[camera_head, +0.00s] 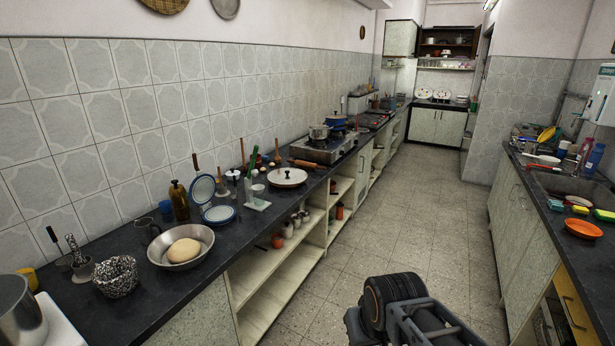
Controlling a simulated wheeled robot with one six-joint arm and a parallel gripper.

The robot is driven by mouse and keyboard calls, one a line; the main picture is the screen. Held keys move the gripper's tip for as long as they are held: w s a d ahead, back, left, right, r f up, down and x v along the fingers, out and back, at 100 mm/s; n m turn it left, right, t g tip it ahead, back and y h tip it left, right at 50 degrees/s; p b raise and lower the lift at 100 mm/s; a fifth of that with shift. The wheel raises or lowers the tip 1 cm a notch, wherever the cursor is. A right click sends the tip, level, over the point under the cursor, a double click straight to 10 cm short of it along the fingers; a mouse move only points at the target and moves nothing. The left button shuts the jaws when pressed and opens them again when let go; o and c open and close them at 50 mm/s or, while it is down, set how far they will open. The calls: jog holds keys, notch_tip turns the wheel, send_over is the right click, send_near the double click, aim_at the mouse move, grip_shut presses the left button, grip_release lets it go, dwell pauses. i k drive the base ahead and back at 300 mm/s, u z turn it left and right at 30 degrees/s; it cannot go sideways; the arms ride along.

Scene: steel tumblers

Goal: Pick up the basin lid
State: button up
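A round, pale lid with a dark knob (287,177) lies flat on the dark counter (120,243) along the left wall; it looks like the basin lid. A steel basin (204,249) holding a round lump of dough stands uncovered on the nearer part of the same counter. Part of my arm shows at the bottom, right of centre, over the floor and well apart from the counter. My gripper's fingers cannot be made out.
A rolling pin (305,164) lies behind the lid, near the stove (323,148). The tiled floor (345,250) between the counters is clear.

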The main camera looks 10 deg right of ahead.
aim_at(283, 176)
jog(key=z, duration=0.75)
jog(key=i, duration=2.65)
jog(key=u, duration=1.3)
jog(key=i, duration=0.9)
jog(key=u, duration=1)
